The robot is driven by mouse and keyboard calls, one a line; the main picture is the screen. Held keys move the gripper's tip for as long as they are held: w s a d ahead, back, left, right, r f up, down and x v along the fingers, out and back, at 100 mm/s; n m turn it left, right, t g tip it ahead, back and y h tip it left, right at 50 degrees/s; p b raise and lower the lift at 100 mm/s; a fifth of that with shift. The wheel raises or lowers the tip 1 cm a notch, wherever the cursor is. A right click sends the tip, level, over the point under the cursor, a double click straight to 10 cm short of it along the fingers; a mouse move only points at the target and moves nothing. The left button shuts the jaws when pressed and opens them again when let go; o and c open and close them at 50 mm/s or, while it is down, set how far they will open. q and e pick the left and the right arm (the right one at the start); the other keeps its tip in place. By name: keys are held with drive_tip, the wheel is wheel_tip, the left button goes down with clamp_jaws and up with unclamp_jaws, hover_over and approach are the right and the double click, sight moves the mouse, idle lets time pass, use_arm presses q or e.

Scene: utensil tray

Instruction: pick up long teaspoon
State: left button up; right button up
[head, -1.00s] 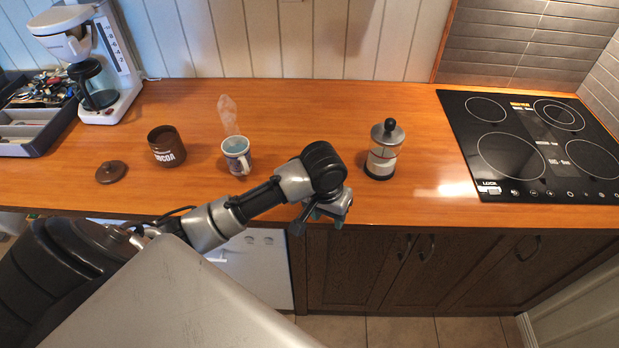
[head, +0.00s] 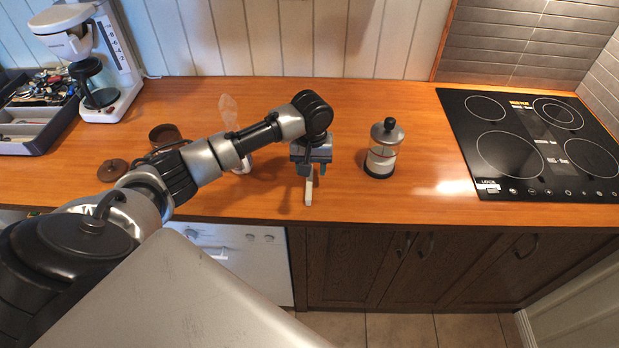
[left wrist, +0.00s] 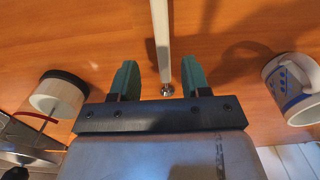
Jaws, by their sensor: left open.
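A long pale stick-like thing, which I take for the long teaspoon (head: 309,190), lies on the wooden counter and points towards the front edge. In the left wrist view the spoon (left wrist: 160,35) runs from the top edge to between the fingers, with a small shiny metal bit at its near end. My left gripper (head: 312,170) is open, pointing down over the spoon. In the left wrist view its green fingers (left wrist: 160,68) stand on either side of the spoon, with gaps on both sides. My right gripper is not in view.
A patterned mug (left wrist: 292,88) stands on the other side, mostly behind my arm in the head view. A cocoa jar (head: 165,134), its lid (head: 113,170), a cutlery tray (head: 45,142) and coffee maker (head: 112,60) are left; the cooktop (head: 535,140) is right.

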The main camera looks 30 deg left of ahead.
use_arm(q)
drive_tip(key=shift+a+f+p, duration=0.2)
drive_tip(key=shift+f+p, duration=0.3)
drive_tip(key=shift+f, duration=1.85)
clamp_jaws()
